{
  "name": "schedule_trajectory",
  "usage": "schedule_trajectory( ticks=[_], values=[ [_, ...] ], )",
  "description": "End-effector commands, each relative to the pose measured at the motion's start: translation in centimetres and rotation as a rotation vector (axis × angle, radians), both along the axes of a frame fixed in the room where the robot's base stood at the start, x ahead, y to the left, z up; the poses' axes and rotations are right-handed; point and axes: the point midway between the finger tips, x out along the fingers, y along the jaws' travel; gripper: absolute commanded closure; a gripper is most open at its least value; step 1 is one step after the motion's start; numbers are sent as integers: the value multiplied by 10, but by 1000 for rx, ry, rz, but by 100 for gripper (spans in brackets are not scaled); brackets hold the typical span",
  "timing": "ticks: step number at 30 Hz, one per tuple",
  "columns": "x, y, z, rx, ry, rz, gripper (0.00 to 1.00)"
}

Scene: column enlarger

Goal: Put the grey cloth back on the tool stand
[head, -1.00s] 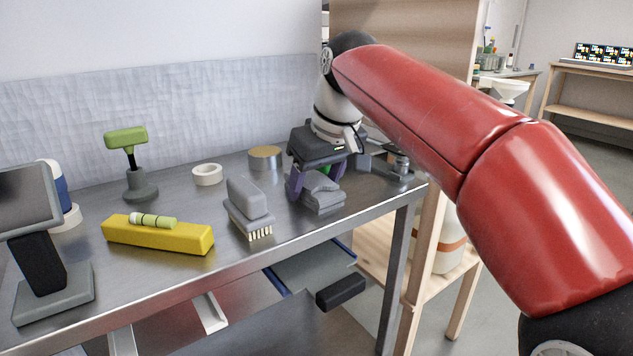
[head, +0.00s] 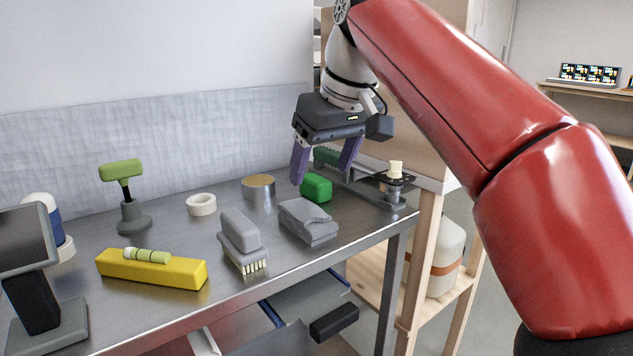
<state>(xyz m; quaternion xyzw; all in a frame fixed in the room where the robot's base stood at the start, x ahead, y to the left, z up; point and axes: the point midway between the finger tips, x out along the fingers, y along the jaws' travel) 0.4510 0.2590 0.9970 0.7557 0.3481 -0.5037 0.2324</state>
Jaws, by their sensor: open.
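The grey cloth (head: 307,221) lies folded on the metal-topped bench (head: 185,325), near its front edge towards the right. My gripper (head: 323,176) is open and empty, with its purple fingers raised above and behind the cloth, apart from it. A green block (head: 316,187) sits just behind the cloth, below the fingers. I cannot tell which piece of furniture is the tool stand.
A grey brush (head: 240,238) lies left of the cloth. A drawer (head: 308,290) hangs open below the front edge.

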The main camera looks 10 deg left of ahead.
Motion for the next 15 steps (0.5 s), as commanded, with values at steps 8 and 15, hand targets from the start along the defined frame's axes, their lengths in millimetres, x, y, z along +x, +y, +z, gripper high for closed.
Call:
schedule_trajectory(
  ticks=[8, 15],
  values=[
    [-4, -4, 12, -1, 2, 0, 29],
    [-6, -10, 10, -7, -5, -22, 29]
  ],
)
